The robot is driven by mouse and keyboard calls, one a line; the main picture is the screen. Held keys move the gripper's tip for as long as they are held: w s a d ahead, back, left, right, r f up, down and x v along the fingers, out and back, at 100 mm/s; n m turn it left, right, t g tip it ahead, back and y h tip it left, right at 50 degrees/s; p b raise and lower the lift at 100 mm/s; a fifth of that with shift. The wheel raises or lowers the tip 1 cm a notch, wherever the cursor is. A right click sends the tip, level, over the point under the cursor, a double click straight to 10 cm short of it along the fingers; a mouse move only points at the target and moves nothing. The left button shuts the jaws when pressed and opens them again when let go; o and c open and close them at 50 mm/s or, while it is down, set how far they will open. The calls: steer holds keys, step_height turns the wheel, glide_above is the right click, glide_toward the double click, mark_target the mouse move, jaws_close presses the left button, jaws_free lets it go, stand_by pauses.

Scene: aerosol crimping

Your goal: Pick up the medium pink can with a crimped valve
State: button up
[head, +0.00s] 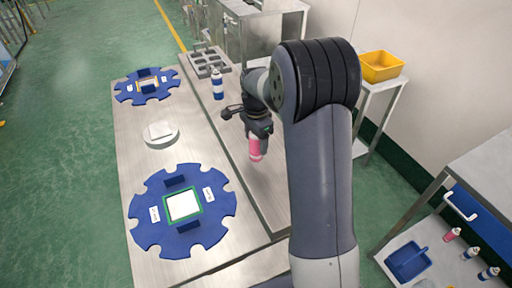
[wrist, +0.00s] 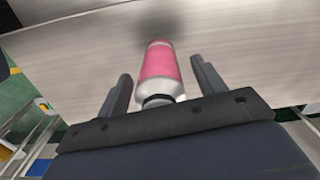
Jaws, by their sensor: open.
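A pink can (head: 255,149) with a white shoulder stands upright on the metal bench under my gripper (head: 260,128). In the wrist view the pink can (wrist: 161,68) lies between the two dark fingers of my gripper (wrist: 163,85). The fingers are open, with a gap on each side of the can. The can's top end points towards the gripper's palm; a dark and pale fitting shows there, but I cannot tell whether its valve is crimped.
A blue and white can (head: 217,86) stands farther back by a grey tray (head: 208,62). Two blue notched discs (head: 222,207) (head: 128,90) and a round pale plate (head: 161,134) are on the left of the bench. A yellow bin (head: 381,66) stands at the right, and several cans sit on a low shelf.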

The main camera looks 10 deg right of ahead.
steer(key=c, duration=1.1)
steer(key=shift+o, duration=0.2)
steer(key=shift+r, duration=0.15)
